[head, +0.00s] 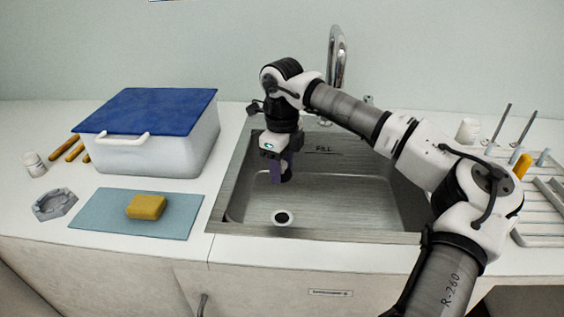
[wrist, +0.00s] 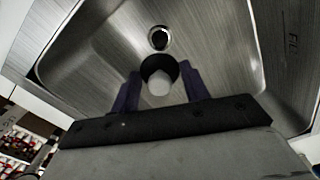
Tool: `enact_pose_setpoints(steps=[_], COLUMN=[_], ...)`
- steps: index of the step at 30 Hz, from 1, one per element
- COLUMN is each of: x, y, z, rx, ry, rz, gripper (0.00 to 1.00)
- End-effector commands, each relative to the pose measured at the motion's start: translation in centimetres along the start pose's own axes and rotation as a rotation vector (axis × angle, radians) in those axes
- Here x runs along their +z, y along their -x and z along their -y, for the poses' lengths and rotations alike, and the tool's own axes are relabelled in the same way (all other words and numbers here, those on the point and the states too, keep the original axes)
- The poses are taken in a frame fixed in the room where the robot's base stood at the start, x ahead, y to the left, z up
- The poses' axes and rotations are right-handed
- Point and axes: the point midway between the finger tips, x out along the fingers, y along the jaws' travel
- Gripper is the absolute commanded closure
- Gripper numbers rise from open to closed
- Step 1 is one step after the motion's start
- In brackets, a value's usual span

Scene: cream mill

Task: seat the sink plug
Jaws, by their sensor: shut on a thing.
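My gripper (head: 281,177) hangs down into the left part of the steel sink (head: 345,208), above the basin floor. In the wrist view its two dark purple fingers (wrist: 160,90) are shut on the sink plug (wrist: 158,70), a round dark disc with a pale knob. The plug is mostly hidden by the gripper in the head view. The drain hole (head: 283,218) is open, with a bright rim and dark centre, near the front of the basin. In the wrist view the drain (wrist: 159,38) shows just beyond the plug, apart from it.
A white tub with a blue lid (head: 150,110) stands left of the sink. A yellow sponge (head: 146,207) lies on a blue mat (head: 190,213). A tap (head: 336,60) rises behind the basin. A drying rack (head: 545,205) stands at right. The basin floor around the drain is clear.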

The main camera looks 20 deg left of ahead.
Motion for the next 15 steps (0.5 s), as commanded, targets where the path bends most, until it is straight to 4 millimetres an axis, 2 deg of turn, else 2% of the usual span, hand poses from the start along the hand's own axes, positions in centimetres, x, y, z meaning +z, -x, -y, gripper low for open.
enact_pose_setpoints(steps=[1,15], x=[0.0,0.0], y=[-0.8,-5.0], z=[0.0,0.0], rx=[0.0,0.0], ry=[0.0,0.0], rz=[-0.001,0.0], gripper=[0.75,0.75])
